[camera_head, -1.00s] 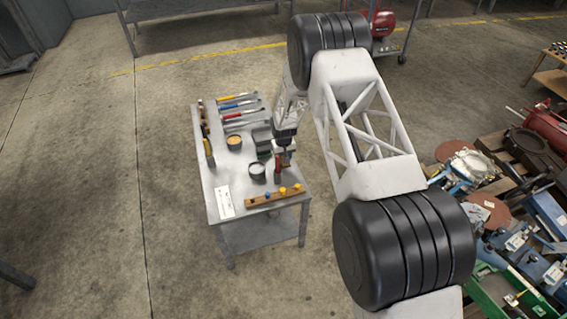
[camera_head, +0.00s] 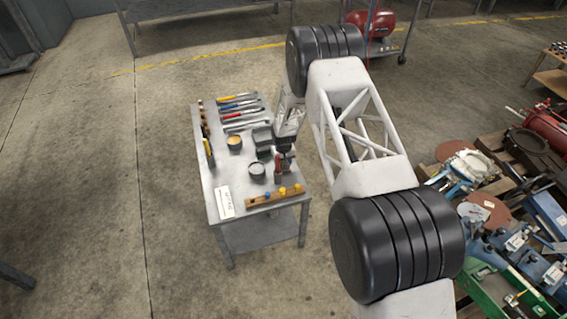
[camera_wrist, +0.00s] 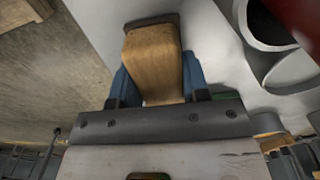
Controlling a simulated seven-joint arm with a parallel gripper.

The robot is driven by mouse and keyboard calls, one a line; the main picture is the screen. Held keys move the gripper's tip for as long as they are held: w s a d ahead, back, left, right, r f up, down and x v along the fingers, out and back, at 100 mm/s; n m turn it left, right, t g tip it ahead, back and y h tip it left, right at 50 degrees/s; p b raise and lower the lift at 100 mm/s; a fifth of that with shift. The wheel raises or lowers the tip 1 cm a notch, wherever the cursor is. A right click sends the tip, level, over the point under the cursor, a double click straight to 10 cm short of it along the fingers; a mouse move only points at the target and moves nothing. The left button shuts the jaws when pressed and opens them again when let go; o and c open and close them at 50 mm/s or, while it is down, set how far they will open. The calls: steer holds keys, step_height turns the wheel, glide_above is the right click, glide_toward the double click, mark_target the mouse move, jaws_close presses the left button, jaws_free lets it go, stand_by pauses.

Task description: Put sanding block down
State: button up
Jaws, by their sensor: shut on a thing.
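The sanding block (camera_wrist: 152,62) is a tan wooden-looking block with a dark strip along its far edge in the wrist view. My gripper (camera_wrist: 158,82) is shut on it, with a blue finger on each side. The block shows over the grey table; I cannot tell whether it touches the top. In the head view my gripper (camera_head: 284,164) is at the right part of the metal table (camera_head: 214,180), and the block is too small or hidden to make out there.
A red object (camera_head: 277,165) stands close by my gripper. A grey can (camera_head: 257,169), an orange-topped can (camera_head: 234,143) and dark grey bins (camera_head: 262,137) are to its left. Several hand tools (camera_head: 240,108) fill the back.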

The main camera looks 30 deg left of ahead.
steer(key=shift+f, duration=0.15)
steer(key=o, duration=0.9)
step_height(320, 180, up, 12)
stand_by(0.5)
steer(key=shift+r, duration=0.2)
stand_by(0.6)
